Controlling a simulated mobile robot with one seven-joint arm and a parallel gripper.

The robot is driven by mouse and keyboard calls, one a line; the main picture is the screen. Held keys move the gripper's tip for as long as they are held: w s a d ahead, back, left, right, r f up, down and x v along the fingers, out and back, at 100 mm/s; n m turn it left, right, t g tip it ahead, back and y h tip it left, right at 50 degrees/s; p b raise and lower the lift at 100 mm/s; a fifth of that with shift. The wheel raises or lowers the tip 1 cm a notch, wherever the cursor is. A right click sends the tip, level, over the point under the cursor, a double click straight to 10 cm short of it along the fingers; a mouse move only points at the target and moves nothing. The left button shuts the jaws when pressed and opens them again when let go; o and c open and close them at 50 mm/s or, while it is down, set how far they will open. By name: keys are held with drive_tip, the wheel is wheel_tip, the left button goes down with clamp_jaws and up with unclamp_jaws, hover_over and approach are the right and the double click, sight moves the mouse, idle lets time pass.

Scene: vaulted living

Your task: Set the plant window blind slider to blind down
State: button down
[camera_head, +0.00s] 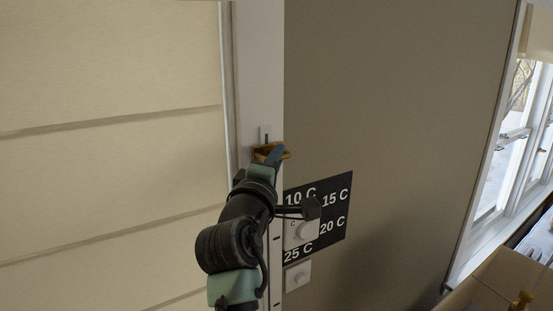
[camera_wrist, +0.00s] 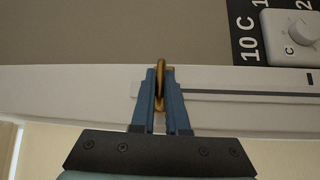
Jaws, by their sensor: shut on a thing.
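The blind slider has a brass handle (camera_head: 258,152) on a white track plate (camera_head: 265,131) on the white window frame. My gripper (camera_head: 274,156) is at the handle, its blue fingers closed around it. In the wrist view the brass handle (camera_wrist: 162,70) stands between the fingertips of my gripper (camera_wrist: 161,88). The handle is near the track's upper end, which is the left end in the wrist view. The dark slot (camera_wrist: 235,94) runs on to the right there. In the head view my arm hides most of the track. The cream blind (camera_head: 110,65) hangs left of the frame.
A black panel with temperature labels (camera_head: 335,222) and a white thermostat dial (camera_head: 298,232) is on the wall close right of my arm. A smaller white wall plate (camera_head: 298,275) is below it. Another window (camera_head: 520,130) is at far right. The wall between is bare.

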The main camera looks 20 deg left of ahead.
drive_tip(key=shift+r, duration=0.5)
drive_tip(key=c, duration=1)
unclamp_jaws()
drive_tip(key=shift+o, duration=0.4)
drive_tip(key=shift+f, duration=0.15)
drive_tip(key=shift+f, duration=0.1)
drive_tip(key=s+d+f+b, duration=0.1)
drive_tip(key=s+b, duration=0.5)
drive_tip(key=s, duration=0.6)
drive_tip(key=shift+s+d+f, duration=0.2)
drive_tip(key=shift+s+d, duration=0.1)
drive_tip(key=shift+s, duration=0.1)
